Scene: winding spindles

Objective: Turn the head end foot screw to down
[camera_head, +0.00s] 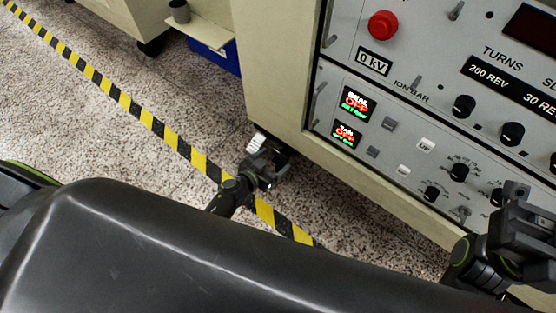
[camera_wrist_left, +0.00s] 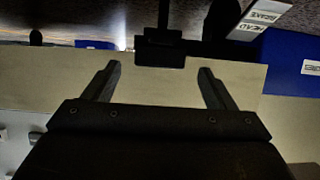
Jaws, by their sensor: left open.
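My left gripper (camera_head: 268,168) is low beside the bottom corner of the grey-and-cream cabinet, just above the floor. In the left wrist view, the left gripper (camera_wrist_left: 159,69) is open, with nothing between its fingers. A dark block on a thin post, which looks like the foot screw (camera_wrist_left: 160,48), stands just beyond the fingertips, roughly centred between them and apart from them. A pale tag (camera_wrist_left: 258,18) with dark lettering, partly readable as HEAD, is to its right. In the head view the gripper mostly hides the screw. My right gripper (camera_head: 520,235) is at the lower right; its jaws are unclear.
The cabinet's control panel (camera_head: 400,125) with knobs and a red button (camera_head: 383,25) is to the right. A yellow-and-black floor stripe (camera_head: 145,117) runs past the left gripper. A blue bin (camera_head: 215,55) stands behind. Speckled floor to the left is clear.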

